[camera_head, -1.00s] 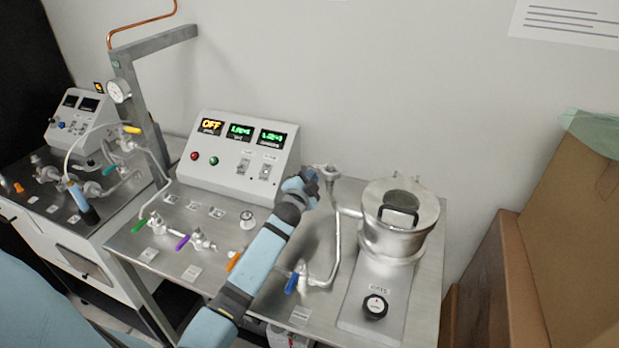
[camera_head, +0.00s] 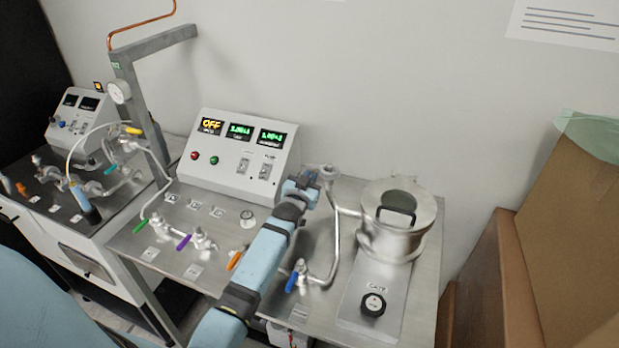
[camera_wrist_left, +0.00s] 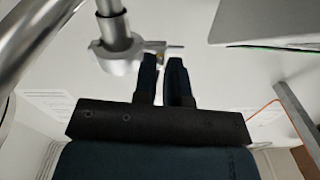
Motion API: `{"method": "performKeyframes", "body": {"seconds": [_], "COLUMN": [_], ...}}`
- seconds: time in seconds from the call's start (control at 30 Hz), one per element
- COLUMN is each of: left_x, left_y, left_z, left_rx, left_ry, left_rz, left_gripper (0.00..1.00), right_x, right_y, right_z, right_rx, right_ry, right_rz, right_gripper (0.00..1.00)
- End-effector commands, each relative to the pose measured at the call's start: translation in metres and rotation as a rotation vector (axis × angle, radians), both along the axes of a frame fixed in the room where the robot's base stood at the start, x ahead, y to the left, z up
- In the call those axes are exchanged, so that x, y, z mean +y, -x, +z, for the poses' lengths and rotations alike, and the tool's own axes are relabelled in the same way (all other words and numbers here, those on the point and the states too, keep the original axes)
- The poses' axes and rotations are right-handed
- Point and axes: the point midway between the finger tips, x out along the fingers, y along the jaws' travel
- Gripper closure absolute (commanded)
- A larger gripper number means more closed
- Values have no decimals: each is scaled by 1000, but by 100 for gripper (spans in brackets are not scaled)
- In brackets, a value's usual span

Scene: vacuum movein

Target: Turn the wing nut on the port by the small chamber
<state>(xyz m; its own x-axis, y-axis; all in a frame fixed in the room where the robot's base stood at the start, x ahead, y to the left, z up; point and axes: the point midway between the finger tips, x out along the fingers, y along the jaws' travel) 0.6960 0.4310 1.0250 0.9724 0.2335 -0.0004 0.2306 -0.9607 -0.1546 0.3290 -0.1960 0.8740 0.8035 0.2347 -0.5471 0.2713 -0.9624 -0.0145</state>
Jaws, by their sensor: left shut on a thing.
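The small chamber (camera_head: 395,235) is a metal cylinder with a handled lid on the right of the bench. Left of it, a bent metal pipe rises to a port (camera_head: 328,172). The port's clamp (camera_wrist_left: 120,55) shows in the left wrist view, with the small wing nut (camera_wrist_left: 172,47) on its right side. My left gripper (camera_wrist_left: 164,62) has its dark fingertips at the wing nut, shut on it with a narrow gap between the fingers. In the head view this left gripper (camera_head: 307,182) is beside the port, and the wing nut is too small to make out. My right gripper is not in view.
A control panel (camera_head: 238,155) stands behind my left arm. Valves with purple (camera_head: 184,242), orange (camera_head: 234,261) and blue (camera_head: 291,283) handles sit on the bench near the arm. A gate knob (camera_head: 373,304) is in front of the chamber. Cardboard boxes (camera_head: 570,230) stand at right.

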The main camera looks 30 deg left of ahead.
Motion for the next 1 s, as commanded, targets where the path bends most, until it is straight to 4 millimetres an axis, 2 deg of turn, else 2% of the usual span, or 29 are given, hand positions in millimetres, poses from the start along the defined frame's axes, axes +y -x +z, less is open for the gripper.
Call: {"method": "performKeyframes", "body": {"seconds": [0.63, 0.67, 0.7, 1.0], "left_x": [0, 0, 0, -1], "left_y": [0, 0, 0, 2], "left_z": [1, 1, 1, 0], "left_rx": [-13, -13, -13, -12], "left_ry": [50, 50, 49, 50], "left_rz": [0, 0, 0, 0], "left_gripper": [100, 84, 80, 80], "right_x": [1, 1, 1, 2], "right_y": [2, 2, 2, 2], "right_z": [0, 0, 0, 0], "right_rx": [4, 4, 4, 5], "right_ry": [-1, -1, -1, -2], "right_rz": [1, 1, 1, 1], "right_gripper": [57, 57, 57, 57]}}
